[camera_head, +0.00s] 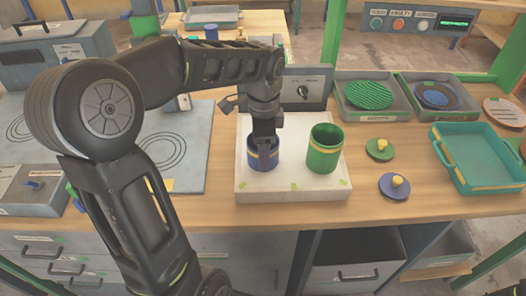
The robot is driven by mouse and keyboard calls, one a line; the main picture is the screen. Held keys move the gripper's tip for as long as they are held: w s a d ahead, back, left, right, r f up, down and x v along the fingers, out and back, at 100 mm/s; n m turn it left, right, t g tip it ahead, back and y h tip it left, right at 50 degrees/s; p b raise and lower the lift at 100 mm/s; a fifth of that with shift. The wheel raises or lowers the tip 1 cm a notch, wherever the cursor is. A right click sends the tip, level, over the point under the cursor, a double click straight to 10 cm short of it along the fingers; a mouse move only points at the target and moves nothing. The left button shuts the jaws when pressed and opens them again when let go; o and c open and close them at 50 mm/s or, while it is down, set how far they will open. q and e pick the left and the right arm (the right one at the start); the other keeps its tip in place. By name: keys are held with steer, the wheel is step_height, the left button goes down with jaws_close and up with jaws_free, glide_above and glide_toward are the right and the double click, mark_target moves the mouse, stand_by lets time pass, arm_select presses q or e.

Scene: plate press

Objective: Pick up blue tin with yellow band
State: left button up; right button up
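The blue tin with a yellow band (262,164) stands upright on the left side of a white block-like stand (295,186). My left gripper (265,143) points down at the tin's top, with its fingers overlapping the rim and upper wall. I cannot tell whether the fingers are closed on the wall or only around it. The gripper hides part of the tin's opening.
A green tin with a yellow band (324,150) stands just right of the blue tin. A green lid (380,149) and a blue lid (394,187) lie to the right. Trays with green (368,95) and dark striped discs (437,96) and an empty teal tray (480,158) lie beyond.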

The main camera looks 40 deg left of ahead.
arm_select(q)
steer(key=c, duration=0.9)
step_height(320, 180, up, 10)
steer(key=shift+p, duration=0.3)
stand_by(0.4)
